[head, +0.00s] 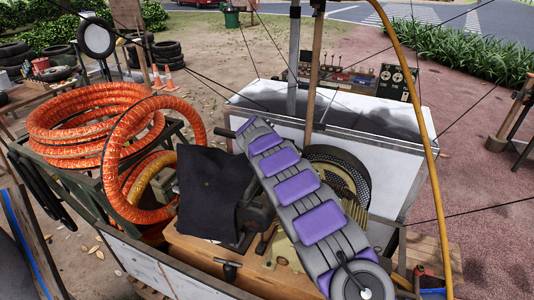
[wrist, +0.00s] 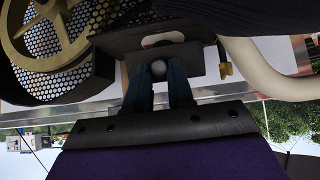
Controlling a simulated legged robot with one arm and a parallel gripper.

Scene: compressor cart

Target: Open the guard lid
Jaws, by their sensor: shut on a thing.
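In the wrist view my gripper (wrist: 160,82) has its two blue fingers closed around a small round grey knob (wrist: 158,68). The knob sits in front of a dark plate (wrist: 190,62), which looks like part of the guard lid; I cannot tell where the lid's edges or hinge are. A perforated black guard (wrist: 98,17) with a yellowish spoked wheel (wrist: 62,35) is at upper left. In the head view the perforated guard (head: 358,185) shows beside my purple and grey arm. My gripper cannot be made out there, and the arm hides part of the machine.
A dark flat panel (head: 212,190) stands left of my arm. Orange hose coils (head: 85,125) lie on the left. A white box (head: 390,125) with a gauge panel (head: 392,82) is behind. A yellow hose (head: 425,130) arches at right. A thick pale pipe (wrist: 255,65) is near my gripper.

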